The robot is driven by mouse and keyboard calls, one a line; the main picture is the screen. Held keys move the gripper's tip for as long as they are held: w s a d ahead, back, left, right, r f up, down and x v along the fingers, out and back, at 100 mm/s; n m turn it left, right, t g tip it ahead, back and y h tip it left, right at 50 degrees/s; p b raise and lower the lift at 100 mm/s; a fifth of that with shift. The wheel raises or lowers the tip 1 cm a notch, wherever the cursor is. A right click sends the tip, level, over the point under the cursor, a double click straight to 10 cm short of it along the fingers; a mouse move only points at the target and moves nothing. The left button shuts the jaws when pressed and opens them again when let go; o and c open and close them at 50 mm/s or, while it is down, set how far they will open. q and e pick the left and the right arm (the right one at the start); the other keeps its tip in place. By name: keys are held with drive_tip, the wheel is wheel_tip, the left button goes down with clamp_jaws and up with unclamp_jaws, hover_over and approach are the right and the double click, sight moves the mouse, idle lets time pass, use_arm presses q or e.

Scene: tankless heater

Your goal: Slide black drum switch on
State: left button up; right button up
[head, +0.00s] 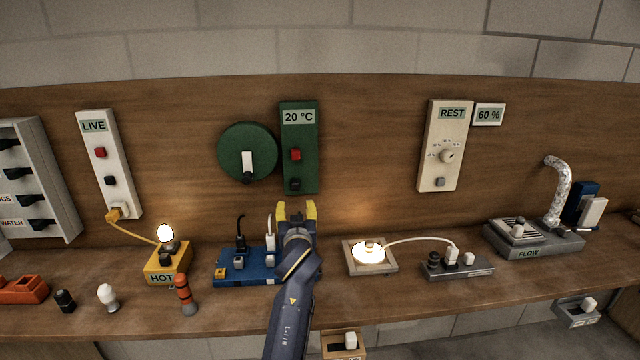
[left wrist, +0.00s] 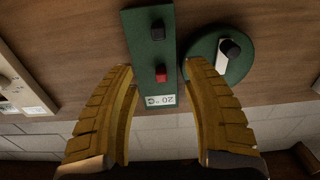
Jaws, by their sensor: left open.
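No label in view reads "drum", so I cannot tell for sure which part is the drum switch. A round green disc (head: 262,145) on the back board carries a white lever (head: 247,160) with a black knob (head: 248,177) at its lower end. Beside it on the right, a green panel (head: 303,170) reads 20 °C, with a red button (head: 295,154) and a black switch (head: 295,184). My left gripper (head: 297,209) is open and empty, below and in front of this panel. In the left wrist view, the panel, upside down, shows between the yellow fingers. My right gripper is out of view.
A blue block with cords (head: 230,277) sits on the bench beside my left arm. A yellow HOT box (head: 165,270) and loose parts stand at left. A lit lamp plate (head: 358,262) is at right. A grey rack with black switches (head: 40,225) is at far left.

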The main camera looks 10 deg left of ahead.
sight(295, 184)
use_arm(q)
drive_tip(key=x, duration=1.7)
drive_tip(key=shift+w, duration=0.1)
drive_tip(key=shift+c, duration=0.4)
clamp_jaws()
